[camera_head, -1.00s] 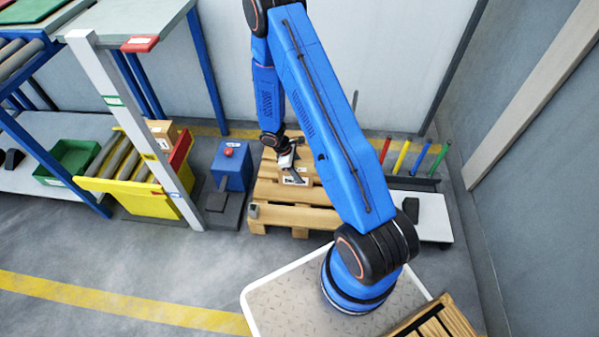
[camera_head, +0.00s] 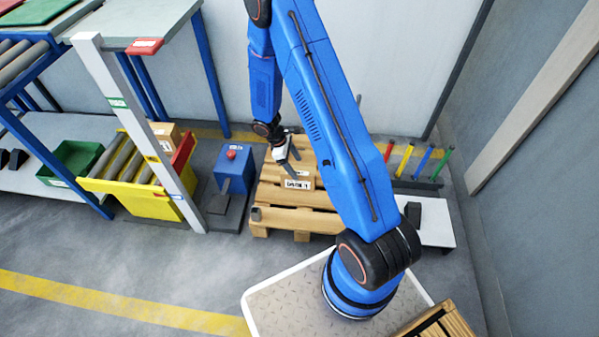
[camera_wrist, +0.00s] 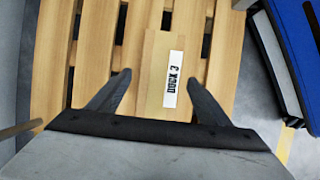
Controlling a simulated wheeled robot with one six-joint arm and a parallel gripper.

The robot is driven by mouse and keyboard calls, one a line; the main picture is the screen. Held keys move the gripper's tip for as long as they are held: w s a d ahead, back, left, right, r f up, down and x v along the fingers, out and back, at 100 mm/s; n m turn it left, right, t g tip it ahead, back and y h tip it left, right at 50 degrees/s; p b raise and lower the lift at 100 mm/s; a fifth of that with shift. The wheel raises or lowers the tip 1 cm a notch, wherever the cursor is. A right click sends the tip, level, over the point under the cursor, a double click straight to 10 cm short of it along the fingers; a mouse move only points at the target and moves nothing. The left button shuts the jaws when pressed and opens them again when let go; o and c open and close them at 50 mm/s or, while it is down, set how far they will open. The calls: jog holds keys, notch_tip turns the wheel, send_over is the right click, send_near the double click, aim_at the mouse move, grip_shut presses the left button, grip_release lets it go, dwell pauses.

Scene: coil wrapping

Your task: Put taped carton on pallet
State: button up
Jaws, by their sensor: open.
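The wooden pallet (camera_head: 275,218) lies on the floor beyond my base. A flat tan piece with a white "DOCK 3" label (camera_head: 298,184) is on it; the label also shows in the wrist view (camera_wrist: 173,80). I cannot tell whether this piece is a carton or part of the pallet. A brown carton (camera_head: 167,133) sits at the far end of the yellow roller stand, partly hidden by the white post; I see no tape on it. My gripper (camera_head: 294,160) is open and empty above the pallet. In the wrist view its fingers (camera_wrist: 158,80) spread on either side of the label.
A blue box with a red button (camera_head: 232,170) stands just left of the pallet. The yellow roller stand (camera_head: 150,200) and white post (camera_head: 135,125) are farther left. Coloured upright rods (camera_head: 420,163) and a low white platform (camera_head: 435,222) are to the right.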

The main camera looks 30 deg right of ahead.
jog(key=v, duration=0.5)
jog(key=s+r+m+t+y, duration=0.1)
jog(key=s+r+m+t, duration=0.2)
jog(key=r, duration=1.2)
jog(key=s+r+m, duration=0.3)
jog(key=s+r, duration=0.3)
jog(key=r, duration=0.8)
jog(key=s+a+r+m+t+y, duration=0.1)
jog(key=s+a+r+m+t, duration=0.1)
jog(key=s+r, duration=0.5)
jog(key=s+a+r+m+t+y, duration=0.1)
jog(key=s+a+r+m+t, duration=0.1)
jog(key=s+r, duration=0.6)
jog(key=s+m, duration=0.1)
jog(key=s, duration=0.6)
jog(key=shift+s+y, duration=0.3)
jog(key=shift+y, duration=0.1)
